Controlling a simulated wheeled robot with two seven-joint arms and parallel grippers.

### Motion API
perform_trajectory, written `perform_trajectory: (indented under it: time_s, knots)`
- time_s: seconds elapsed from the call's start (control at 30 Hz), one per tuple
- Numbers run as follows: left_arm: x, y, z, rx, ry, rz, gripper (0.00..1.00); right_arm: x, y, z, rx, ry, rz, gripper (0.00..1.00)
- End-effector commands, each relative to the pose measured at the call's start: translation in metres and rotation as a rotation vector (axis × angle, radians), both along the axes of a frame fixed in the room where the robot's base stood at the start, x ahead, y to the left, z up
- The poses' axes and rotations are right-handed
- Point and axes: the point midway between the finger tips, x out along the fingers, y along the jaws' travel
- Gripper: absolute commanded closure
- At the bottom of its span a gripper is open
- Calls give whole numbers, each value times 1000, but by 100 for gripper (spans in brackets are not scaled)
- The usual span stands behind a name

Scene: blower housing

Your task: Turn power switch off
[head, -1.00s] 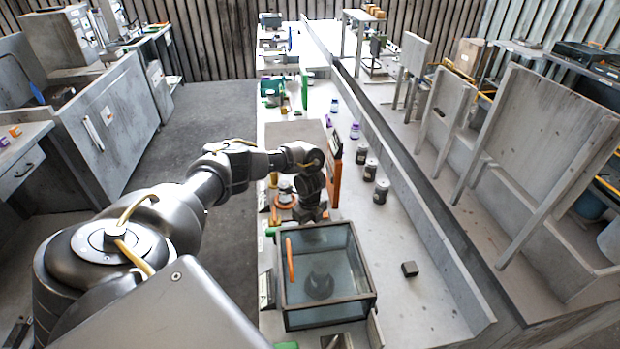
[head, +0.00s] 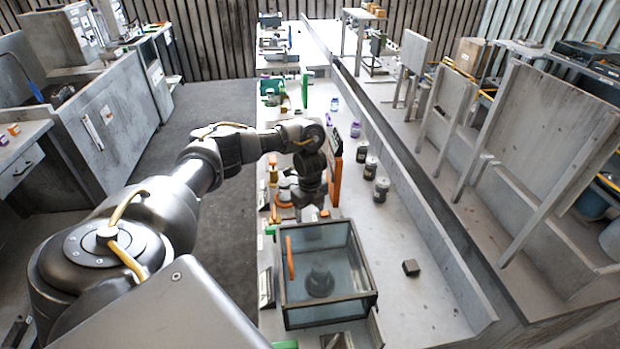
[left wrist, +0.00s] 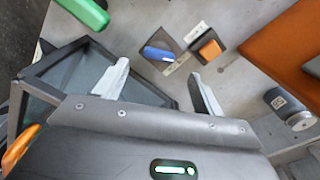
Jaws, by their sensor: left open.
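In the left wrist view a blue lever-like switch (left wrist: 158,54) sits on a dark plate, with a small pale label by it. Beside it is an orange square button (left wrist: 209,48) on a dark base. I cannot tell from the labels which one is the power switch. My left gripper (left wrist: 158,72) is open and empty, its two pale fingers apart and pointing toward these controls, touching neither. In the head view the left gripper (head: 309,211) hangs over the bench just behind the glass-sided box, and my arm hides the controls. My right gripper is not in view.
The glass-sided box (head: 345,309) stands close to the gripper. A green handle (left wrist: 84,12) is at the upper left of the wrist view. An orange panel (head: 335,182) stands right of the hand, with dark jars (head: 381,190) beyond. The bench right of the box is mostly clear.

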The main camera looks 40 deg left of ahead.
Motion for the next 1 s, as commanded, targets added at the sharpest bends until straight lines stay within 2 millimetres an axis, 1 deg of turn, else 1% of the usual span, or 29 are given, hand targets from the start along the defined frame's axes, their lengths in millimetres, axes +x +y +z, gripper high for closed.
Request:
perform_trajectory:
  time_s: [0.03, 0.13, 0.2, 0.3, 0.9, 1.0]
  knots:
    - [1, 1, 12, 3, -3, -1, 31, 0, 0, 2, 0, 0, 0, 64]
    - [1, 1, 29, 3, -2, -1, 31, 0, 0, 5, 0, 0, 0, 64]
    - [1, 1, 38, 3, -2, -1, 31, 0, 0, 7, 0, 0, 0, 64]
    - [0, 0, 44, 2, -1, 0, 31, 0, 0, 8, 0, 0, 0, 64]
    - [0, 0, 46, 1, 2, 1, 31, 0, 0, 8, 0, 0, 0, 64]
    - [4, 1, 48, -7, -14, 8, 31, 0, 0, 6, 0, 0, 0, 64]
